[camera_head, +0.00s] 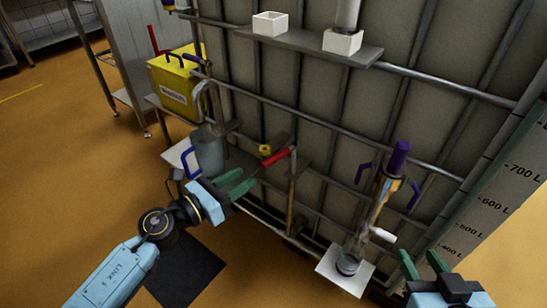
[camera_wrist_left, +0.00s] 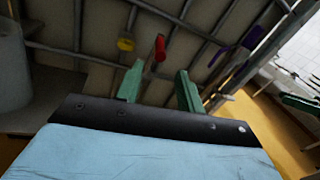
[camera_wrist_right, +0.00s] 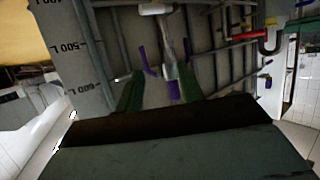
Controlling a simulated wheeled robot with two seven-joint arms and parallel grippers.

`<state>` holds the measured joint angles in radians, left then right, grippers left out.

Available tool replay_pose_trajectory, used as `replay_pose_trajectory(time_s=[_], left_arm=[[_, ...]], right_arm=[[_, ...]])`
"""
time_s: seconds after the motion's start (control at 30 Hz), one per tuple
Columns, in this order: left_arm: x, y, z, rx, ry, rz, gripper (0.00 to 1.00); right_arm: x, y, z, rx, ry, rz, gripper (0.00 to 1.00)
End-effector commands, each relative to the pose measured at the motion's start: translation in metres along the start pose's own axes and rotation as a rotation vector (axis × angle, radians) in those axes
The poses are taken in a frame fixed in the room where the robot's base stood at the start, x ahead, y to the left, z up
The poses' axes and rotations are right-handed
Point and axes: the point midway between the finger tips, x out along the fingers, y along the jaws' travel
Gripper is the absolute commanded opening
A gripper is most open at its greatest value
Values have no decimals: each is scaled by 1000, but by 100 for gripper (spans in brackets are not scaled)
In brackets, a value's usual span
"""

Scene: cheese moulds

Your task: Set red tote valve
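A red valve handle (camera_head: 276,157) sticks out in front of the caged tank, beside a vertical pipe (camera_head: 292,185). In the left wrist view the red handle (camera_wrist_left: 160,48) appears beyond and between my left fingertips; it also shows in the right wrist view (camera_wrist_right: 250,36). My left gripper (camera_head: 243,181) is open and empty, just left of and below the handle in the head view, apart from it. My right gripper (camera_head: 424,262) is open and empty, low at the right. A purple handle (camera_wrist_right: 173,92) appears between its fingers in the right wrist view.
A clear tube with a purple top (camera_head: 400,155) and blue-purple side handles stands over a white plate (camera_head: 345,272). A yellow container (camera_head: 175,88), a grey jug (camera_head: 208,150) and a yellow knob (camera_head: 265,150) are on the left. A shelf (camera_head: 300,42) holds white moulds. Cage bars run behind.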

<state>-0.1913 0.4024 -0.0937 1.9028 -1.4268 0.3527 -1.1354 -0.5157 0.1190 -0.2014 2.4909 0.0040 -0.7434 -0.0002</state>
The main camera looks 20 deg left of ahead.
Motion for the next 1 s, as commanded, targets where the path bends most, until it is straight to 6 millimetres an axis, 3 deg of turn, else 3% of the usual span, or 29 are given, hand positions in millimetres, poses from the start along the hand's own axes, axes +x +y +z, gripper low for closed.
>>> replay_pose_trajectory(time_s=[0.3, 0.5, 0.93, 1.0], left_arm=[[68, 0, 1, -5, -5, 1, 38], [96, 0, 0, -6, -3, 2, 38], [107, 0, 0, -6, -1, 2, 38], [107, 0, 0, -6, -2, 1, 31]], right_arm=[[-1, 2, 8, 0, -41, 5, 38], [1, -2, -6, 1, 39, -5, 38], [1, -3, -12, 1, 72, -7, 38], [1, -3, -12, 1, 71, -7, 38]])
